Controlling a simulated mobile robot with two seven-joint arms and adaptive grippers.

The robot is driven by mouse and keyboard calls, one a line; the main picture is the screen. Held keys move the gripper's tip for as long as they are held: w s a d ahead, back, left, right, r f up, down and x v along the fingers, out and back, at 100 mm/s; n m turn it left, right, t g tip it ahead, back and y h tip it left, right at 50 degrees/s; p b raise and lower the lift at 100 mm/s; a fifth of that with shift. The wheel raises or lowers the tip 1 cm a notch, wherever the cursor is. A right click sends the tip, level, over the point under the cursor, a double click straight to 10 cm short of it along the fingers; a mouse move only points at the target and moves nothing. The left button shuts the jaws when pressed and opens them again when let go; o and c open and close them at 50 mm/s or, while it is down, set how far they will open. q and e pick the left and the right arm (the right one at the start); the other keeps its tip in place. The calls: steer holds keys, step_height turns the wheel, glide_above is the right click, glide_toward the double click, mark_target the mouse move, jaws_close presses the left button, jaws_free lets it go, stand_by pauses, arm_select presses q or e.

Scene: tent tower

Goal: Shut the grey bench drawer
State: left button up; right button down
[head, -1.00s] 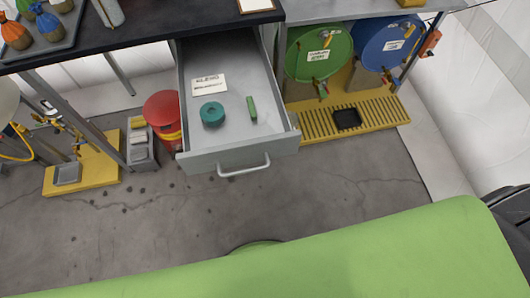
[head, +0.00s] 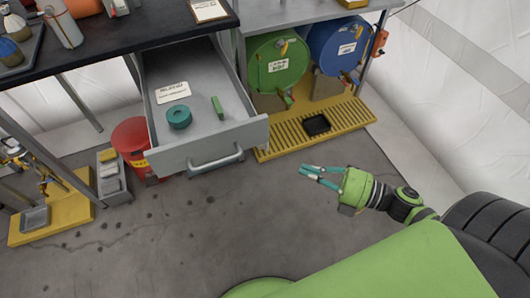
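The grey bench drawer (head: 205,146) hangs pulled out under the dark bench top, with its light bar handle (head: 216,161) on the front. Inside it lie a teal ring-shaped roll (head: 179,117), a small green block (head: 217,107) and a white label card (head: 172,92). My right gripper (head: 306,172) is to the right of the drawer front and apart from it. Its teal fingers point left, with a gap between the tips, and nothing shows between them. My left gripper is not in view.
A red bin (head: 132,138) stands left of the drawer, beside a grey caddy (head: 116,180). A green drum (head: 278,66) and a blue drum (head: 338,45) sit at the right above a yellow grated tray (head: 336,119). The cracked floor (head: 190,225) before the drawer is clear.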

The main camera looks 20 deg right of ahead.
steer(key=p, duration=0.2)
glide_toward(247, 139)
steer(key=a, duration=0.4)
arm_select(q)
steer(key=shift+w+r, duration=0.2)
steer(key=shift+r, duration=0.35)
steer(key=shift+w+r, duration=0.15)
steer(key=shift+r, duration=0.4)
arm_select(e)
steer(key=shift+w, duration=1.9)
steer(key=shift+w, duration=0.1)
